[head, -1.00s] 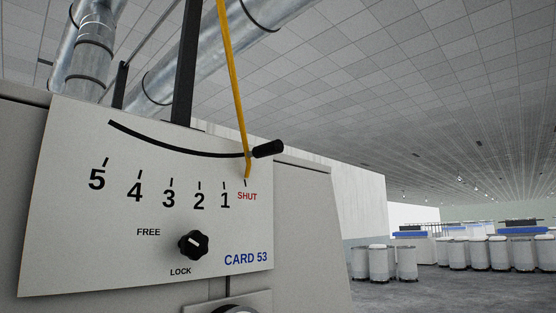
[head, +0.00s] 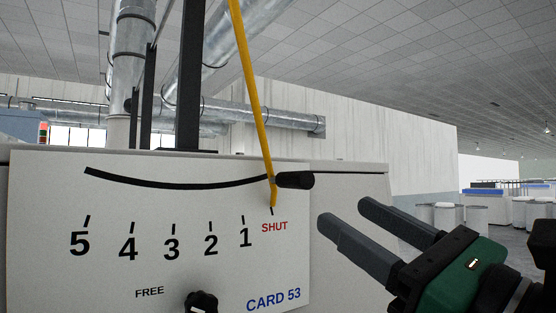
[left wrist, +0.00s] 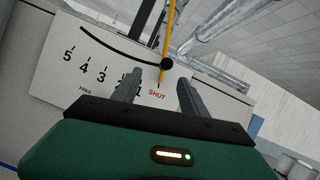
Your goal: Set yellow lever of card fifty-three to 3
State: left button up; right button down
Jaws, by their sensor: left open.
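The yellow lever (head: 256,110) runs down over the white dial plate (head: 60,270) marked CARD 53. Its lower tip is at the SHUT mark, right of 1. A black handle (head: 296,180) sticks out rightward near its lower end. The scale reads 5, 4, 3, 2, 1, SHUT from left to right. The black FREE/LOCK knob (head: 201,302) is cut by the bottom edge; its setting is unclear. My left gripper (head: 345,212) is open and empty, right of and below the handle, apart from it. In the left wrist view, the lever (left wrist: 168,40) shows beyond the open fingers.
The pale machine casing (head: 350,180) carries the plate and extends right behind my fingers. A dark post (head: 190,80) and metal ducts (head: 265,115) stand above and behind. White cans (head: 450,217) stand far off at right, with open floor around them.

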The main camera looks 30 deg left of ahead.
pick_arm(q)
jog(key=p, duration=0.4)
send_near(280, 171)
jog(key=w+a, duration=0.1)
jog(key=w, duration=0.1)
jog(key=p+x, duration=0.1)
jog(key=x, duration=0.1)
jog(key=s+p+x, duration=0.1)
jog(key=x, duration=0.2)
jog(key=p+x, duration=0.2)
jog(key=x, duration=0.1)
jog(key=shift+s+a+r, duration=0.2)
jog(key=shift+s+r, duration=0.05)
jog(key=shift+r, duration=0.2)
jog(key=shift+w+a+f, duration=0.25)
jog(key=shift+w+a, duration=0.05)
jog(key=shift+w, duration=0.45)
jog(key=shift+c, duration=0.5)
jog(key=shift+s+d, duration=0.15)
jog(key=shift+s, duration=0.05)
jog(key=c, duration=0.5)
jog(key=shift+s+r, duration=0.1)
jog(key=shift+s, duration=0.15)
jog(key=c, duration=0.5)
jog(key=shift+w, duration=0.15)
grip_shut()
pick_arm(e)
notch_tip(280, 171, up, 8)
jog(key=w, duration=0.1)
jog(key=shift+w+a+f, duration=0.1)
